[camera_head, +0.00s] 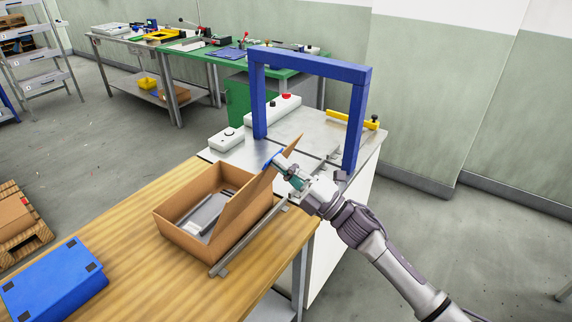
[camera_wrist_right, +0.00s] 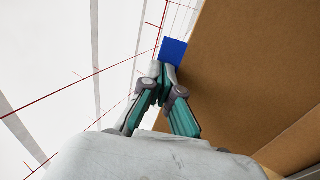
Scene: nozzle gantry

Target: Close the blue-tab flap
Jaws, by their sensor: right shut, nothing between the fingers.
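An open cardboard box (camera_head: 178,238) sits on the wooden table, with a grey item (camera_head: 205,212) lying inside. Its brown flap (camera_head: 246,196) stands up on the box's right side, tilted; it fills the right of the wrist view (camera_wrist_right: 245,75). The blue tab (camera_head: 271,158) is at the flap's edge and shows in the wrist view (camera_wrist_right: 173,51). My right gripper (camera_head: 279,163) is shut and empty on the flap's outer side. Its fingertips (camera_wrist_right: 163,72) are right at the tab; whether they touch it, I cannot tell. My left gripper is not in view.
A blue gantry frame (camera_head: 310,65) stands on the white bench behind the gripper. A metal rail (camera_head: 245,243) runs along the box's right side. A blue case (camera_head: 52,281) lies at the table's left. Table between case and box is clear.

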